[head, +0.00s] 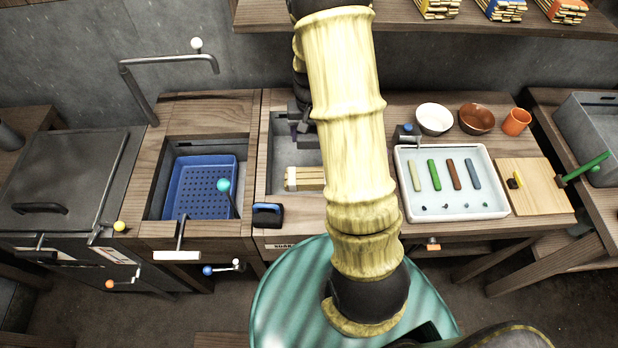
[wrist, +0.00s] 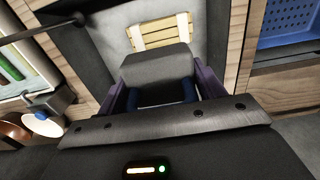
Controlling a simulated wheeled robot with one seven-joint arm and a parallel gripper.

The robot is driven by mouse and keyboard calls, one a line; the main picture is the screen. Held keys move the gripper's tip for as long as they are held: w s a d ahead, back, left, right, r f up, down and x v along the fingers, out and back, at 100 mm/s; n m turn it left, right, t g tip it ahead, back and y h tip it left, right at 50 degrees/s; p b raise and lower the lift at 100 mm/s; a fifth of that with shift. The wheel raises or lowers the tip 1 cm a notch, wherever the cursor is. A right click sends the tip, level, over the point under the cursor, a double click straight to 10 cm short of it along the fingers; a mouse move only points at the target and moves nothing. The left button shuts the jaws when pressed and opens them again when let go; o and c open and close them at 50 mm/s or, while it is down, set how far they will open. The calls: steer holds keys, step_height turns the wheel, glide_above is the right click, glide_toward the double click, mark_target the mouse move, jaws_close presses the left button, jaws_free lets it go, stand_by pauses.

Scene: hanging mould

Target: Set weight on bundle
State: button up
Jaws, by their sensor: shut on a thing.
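The bundle (head: 304,178) is a stack of pale yellow strips lying in a grey basin (head: 282,150) left of my arm. In the wrist view the bundle (wrist: 160,30) shows with white bands near its ends. The weight (wrist: 157,66) is a dark grey block between the fingers of my gripper (wrist: 163,92). My gripper is shut on it. In the wrist picture the weight is just below the bundle and partly overlaps the basin floor. I cannot tell the gap between them. In the head view my arm hides most of the gripper and the weight.
A blue perforated tray (head: 205,168) sits in the left bay. A white tray (head: 452,208) with coloured bars stands right of my arm, with bowls (head: 434,119) and an orange cup (head: 516,122) behind. A dark rod (wrist: 40,32) crosses the wrist view's upper left. The basin has wooden edges.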

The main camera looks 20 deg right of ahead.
steer(key=b, duration=0.6)
glide_above(310, 175)
step_height(310, 175, down, 7)
steer(key=shift+f, duration=3.1)
steer(key=shift+f, duration=1.9)
steer(key=shift+f, duration=0.2)
steer(key=o, duration=1.3)
steer(key=shift+o, duration=0.2)
steer(key=shift+r, duration=0.15)
